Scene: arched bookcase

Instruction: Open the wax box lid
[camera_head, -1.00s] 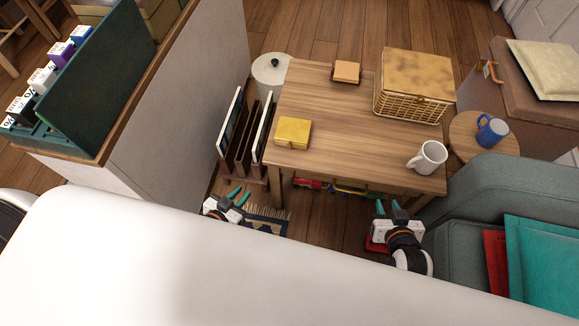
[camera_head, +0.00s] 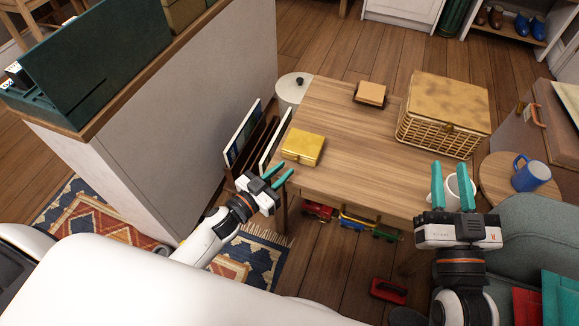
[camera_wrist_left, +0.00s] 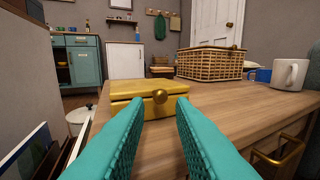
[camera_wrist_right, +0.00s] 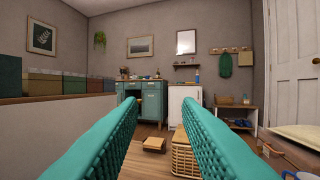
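The yellow wax box (camera_head: 302,147) sits shut on the near left corner of the wooden table. In the left wrist view the wax box (camera_wrist_left: 146,98) is straight ahead, with a round brass knob (camera_wrist_left: 160,96) at the front of its lid. My left gripper (camera_head: 278,175) is open and empty, at the table's near left edge, short of the box and apart from it. My right gripper (camera_head: 453,188) is open and empty at the table's near right, in front of the white mug (camera_head: 468,186), which it partly hides.
A wicker basket (camera_head: 446,112) and a small tan block (camera_head: 371,94) stand further back on the table (camera_head: 345,160). A blue mug (camera_head: 530,172) is on a round side table. Picture frames stand in a rack (camera_head: 256,140) left of the table. A grey armchair (camera_head: 545,225) is at right.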

